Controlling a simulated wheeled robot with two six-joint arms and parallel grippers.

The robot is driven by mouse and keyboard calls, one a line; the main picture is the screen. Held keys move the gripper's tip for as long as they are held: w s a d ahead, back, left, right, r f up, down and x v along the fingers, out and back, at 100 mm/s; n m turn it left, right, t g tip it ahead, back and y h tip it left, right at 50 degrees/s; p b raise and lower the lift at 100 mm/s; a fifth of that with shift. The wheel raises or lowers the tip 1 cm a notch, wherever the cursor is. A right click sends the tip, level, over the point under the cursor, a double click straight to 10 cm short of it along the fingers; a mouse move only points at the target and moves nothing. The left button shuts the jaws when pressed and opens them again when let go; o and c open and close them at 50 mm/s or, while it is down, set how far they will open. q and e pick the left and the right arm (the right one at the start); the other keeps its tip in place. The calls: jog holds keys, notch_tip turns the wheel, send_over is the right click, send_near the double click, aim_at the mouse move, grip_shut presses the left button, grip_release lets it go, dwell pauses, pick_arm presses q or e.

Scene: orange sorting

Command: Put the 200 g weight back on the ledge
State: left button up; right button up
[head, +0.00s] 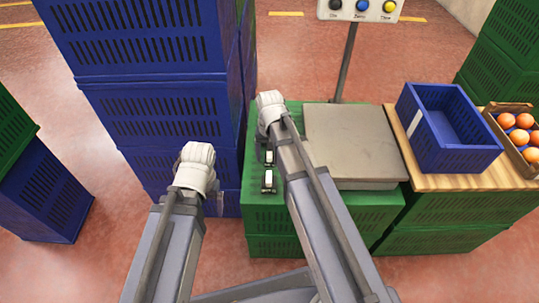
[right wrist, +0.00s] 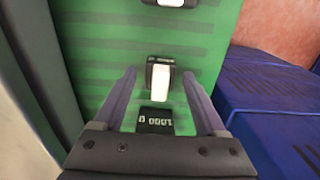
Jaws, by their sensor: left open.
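Two small black-and-white weights, one nearer (head: 268,180) and one farther (head: 268,157), stand on the green crate top beside my right arm. I cannot read which is the 200 g one. My right gripper (right wrist: 160,75) is open in the right wrist view. One weight (right wrist: 159,80) shows between its fingertips, with gaps on both sides. A black plate (right wrist: 155,119) with digits like 1000 lies below that weight, and another weight (right wrist: 170,2) is cut off at the top. My left gripper (head: 218,204) is mostly hidden under its wrist, near the blue crates.
A grey scale plate (head: 350,143) sits right of the weights, with a button panel (head: 360,8) on a post behind. A blue crate (head: 445,140) and a box of oranges (head: 518,126) stand at right. Tall blue crates (head: 150,40) stand at left.

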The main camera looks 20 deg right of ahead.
aim_at(270, 154)
jog(key=shift+r, duration=0.1)
notch_tip(270, 154, up, 12)
jog(key=p, duration=1.2)
